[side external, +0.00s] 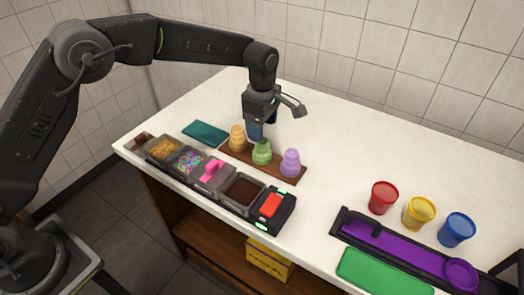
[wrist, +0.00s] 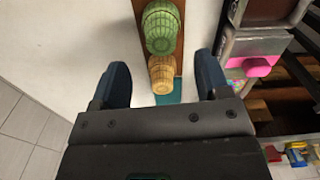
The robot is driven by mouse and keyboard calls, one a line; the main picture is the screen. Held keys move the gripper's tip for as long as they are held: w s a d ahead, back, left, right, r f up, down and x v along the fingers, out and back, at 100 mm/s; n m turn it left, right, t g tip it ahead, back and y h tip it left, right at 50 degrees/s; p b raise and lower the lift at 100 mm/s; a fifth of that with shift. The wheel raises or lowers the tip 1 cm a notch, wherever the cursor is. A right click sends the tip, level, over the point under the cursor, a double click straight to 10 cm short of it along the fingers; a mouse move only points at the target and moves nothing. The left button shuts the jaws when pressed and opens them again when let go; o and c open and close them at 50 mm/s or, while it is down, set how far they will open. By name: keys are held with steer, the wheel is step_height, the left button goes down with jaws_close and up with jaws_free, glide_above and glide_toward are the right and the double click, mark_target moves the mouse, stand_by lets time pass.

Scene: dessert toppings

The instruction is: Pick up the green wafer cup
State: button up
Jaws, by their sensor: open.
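The green wafer cup stack (side external: 262,152) stands upright in the middle of a brown wooden board (side external: 284,174). An orange wafer stack (side external: 237,139) is to its left and a purple one (side external: 290,163) to its right. My gripper (side external: 254,131) is open and empty, pointing down close behind the green cup, overlapping its top in the side view. In the wrist view, the green cup (wrist: 162,26) lies ahead of my fingertips (wrist: 162,68), and the orange cup (wrist: 162,75) shows between the blue fingers. I cannot tell whether a finger touches a cup.
Topping bins, including one with pink pieces (side external: 212,175), run along the front edge of the white counter (side external: 335,125). A teal cloth (side external: 205,131) lies left of the board. Red (side external: 383,197), yellow (side external: 419,212) and blue (side external: 457,229) cups stand right. The counter behind is clear.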

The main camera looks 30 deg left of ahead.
mark_target(262, 150)
steer(key=shift+s+f, duration=0.1)
steer(key=shift+f, duration=2.75)
steer(key=c, duration=0.8)
